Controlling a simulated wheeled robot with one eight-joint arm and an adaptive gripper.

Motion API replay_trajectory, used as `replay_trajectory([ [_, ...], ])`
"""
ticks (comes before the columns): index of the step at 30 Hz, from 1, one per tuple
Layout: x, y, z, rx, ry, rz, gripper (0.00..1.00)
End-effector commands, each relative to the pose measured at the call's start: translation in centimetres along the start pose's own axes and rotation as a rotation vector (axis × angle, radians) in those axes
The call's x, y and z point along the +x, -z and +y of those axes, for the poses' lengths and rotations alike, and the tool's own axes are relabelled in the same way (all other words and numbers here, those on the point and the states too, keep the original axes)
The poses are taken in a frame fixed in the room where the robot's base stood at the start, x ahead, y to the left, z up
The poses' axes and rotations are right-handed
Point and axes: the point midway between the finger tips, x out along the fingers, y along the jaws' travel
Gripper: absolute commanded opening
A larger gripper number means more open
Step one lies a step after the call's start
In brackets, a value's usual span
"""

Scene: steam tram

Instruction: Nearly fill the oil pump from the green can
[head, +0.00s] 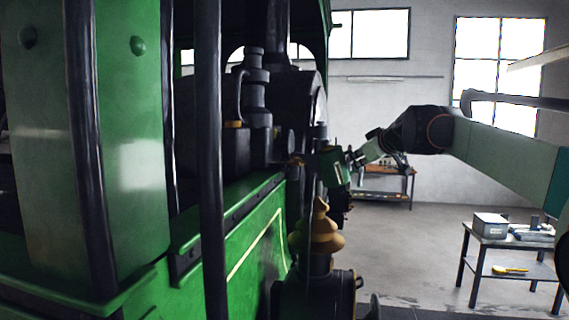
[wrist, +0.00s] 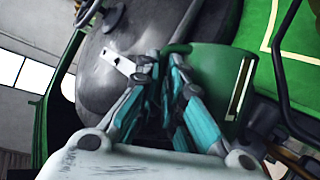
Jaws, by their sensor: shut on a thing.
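My gripper (head: 354,157) is shut on the green can (head: 335,168) and holds it in the air beside the engine's front end. The can looks slightly tilted in the head view. In the wrist view the green can (wrist: 212,66) lies beyond my gripper's fingers (wrist: 163,62), with a narrow pale strip on its side. Its spout and contents cannot be made out. I cannot tell for sure which dark fitting is the oil pump; a black box-like fitting (head: 222,150) stands on the green running board, left of the can. No oil stream is visible.
A stepped brass-coloured fitting (head: 318,232) rises below the can. Dark upright posts (head: 208,160) stand in the left foreground. A low table (head: 490,240) with a grey box (head: 490,225) is at the right. Open floor lies between engine and table.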

Motion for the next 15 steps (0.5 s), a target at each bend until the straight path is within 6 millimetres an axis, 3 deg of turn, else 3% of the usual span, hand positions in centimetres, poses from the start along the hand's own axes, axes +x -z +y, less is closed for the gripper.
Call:
replay_trajectory([
  [15,-0.8,1.5,0.6,-0.076,-0.032,-0.017,0.00],
])
